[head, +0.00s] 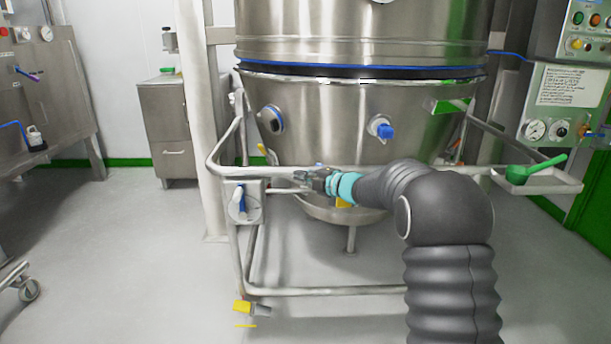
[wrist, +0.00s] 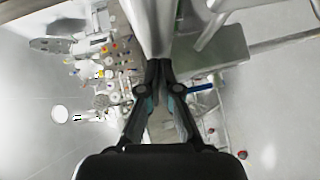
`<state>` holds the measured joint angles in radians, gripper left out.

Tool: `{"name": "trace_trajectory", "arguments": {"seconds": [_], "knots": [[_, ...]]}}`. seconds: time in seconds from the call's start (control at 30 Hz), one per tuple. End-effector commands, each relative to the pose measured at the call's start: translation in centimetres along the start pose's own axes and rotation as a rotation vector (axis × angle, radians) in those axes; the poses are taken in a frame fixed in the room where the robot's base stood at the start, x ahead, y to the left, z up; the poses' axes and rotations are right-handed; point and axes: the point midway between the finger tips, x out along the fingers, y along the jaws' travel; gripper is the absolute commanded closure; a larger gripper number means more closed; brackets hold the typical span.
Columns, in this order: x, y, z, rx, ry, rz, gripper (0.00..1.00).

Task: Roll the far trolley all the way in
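A tubular steel trolley frame (head: 330,291) surrounds a large tapered steel bowl (head: 330,120) in the head view. The bowl sits below a wide steel drum (head: 360,40), with a blue-edged dark gap at their joint. A horizontal rail (head: 250,171) runs across the trolley's front. My gripper (head: 303,177) is at this rail, pointing left. In the wrist view the gripper's fingertips (wrist: 162,66) are close together, with a grey tube-like surface just beyond them. I cannot tell whether anything is pinched between them. The trolley's wheels are mostly hidden; a yellow caster pedal (head: 242,307) shows at lower left.
A steel cabinet (head: 168,130) and a bench (head: 45,85) stand at the left. A wheeled base with a caster (head: 29,290) is at lower left. A shelf with a green scoop (head: 535,168) projects at right, below a control panel (head: 565,90).

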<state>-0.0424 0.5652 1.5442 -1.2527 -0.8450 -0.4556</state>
Motion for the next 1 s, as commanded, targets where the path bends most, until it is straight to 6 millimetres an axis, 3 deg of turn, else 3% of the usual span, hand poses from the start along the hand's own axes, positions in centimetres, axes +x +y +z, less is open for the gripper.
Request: {"name": "trace_trajectory", "arguments": {"seconds": [0.07,0.4,0.7,0.83,0.93,1.0], "knots": [[-1.6,0.6,-1.5,-0.005,-0.001,0.000,1.00],[-10.0,1.7,-1.5,-0.014,-0.012,0.010,1.00],[-12.6,1.6,-1.7,-0.005,-0.008,0.008,1.00],[-12.8,1.0,0.1,0.041,-0.089,-0.018,1.00],[-13.4,-0.3,3.2,0.141,-0.240,-0.038,1.00],[-14.5,-2.4,5.7,0.250,-0.377,-0.058,1.00]]}}
